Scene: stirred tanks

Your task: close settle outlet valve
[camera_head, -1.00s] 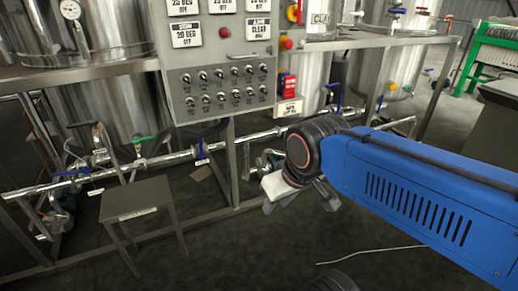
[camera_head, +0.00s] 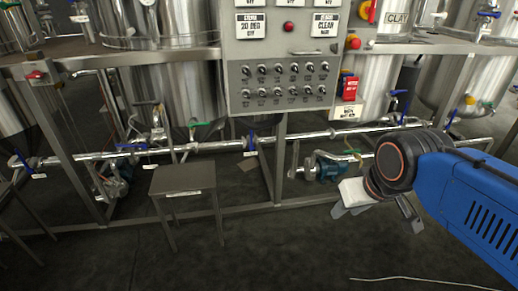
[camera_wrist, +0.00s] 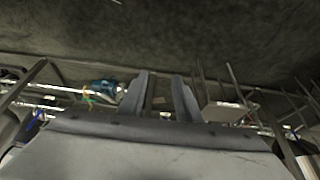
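Several blue-handled valves sit along the steel pipe below the tanks in the head view. One is below the control panel (camera_head: 250,145), one is left of the stool (camera_head: 130,147), and one is at the far left (camera_head: 20,161). More blue handles (camera_head: 398,93) show at the right. No readable label tells which is the settle outlet valve. My gripper (camera_head: 376,214) is in front of the pipe at the right, apart from the valves. In the wrist view my gripper (camera_wrist: 160,86) has two parted fingers with nothing held between them.
A grey control panel (camera_head: 236,100) stands in front of the tanks. A small metal stool (camera_head: 182,180) stands at the left centre, before the frame. A teal pump (camera_head: 326,168) sits low behind my gripper; it also shows in the wrist view (camera_wrist: 104,87). The front floor is mostly clear.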

